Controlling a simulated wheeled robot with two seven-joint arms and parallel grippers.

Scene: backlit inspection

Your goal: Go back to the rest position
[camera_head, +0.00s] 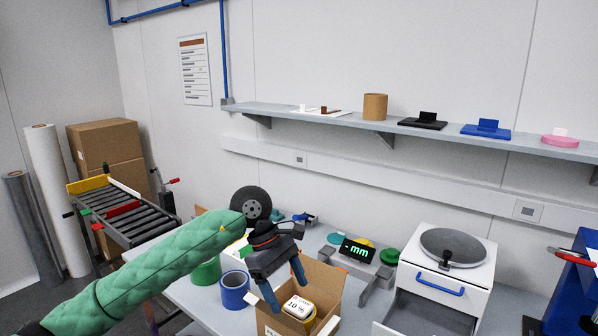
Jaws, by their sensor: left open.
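My left gripper (285,287) is at the end of my green-sleeved arm, which comes in from the lower left. It is open, with its blue fingers pointing down. It is over the left side of an open cardboard box (327,286) on the table. In the box a yellow and white item with a "10 %" label (297,307) shows near the fingers. I cannot tell whether a finger touches it. My right gripper is not in view.
A wall shelf (352,124) runs behind. A roller conveyor (125,212) is at left.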

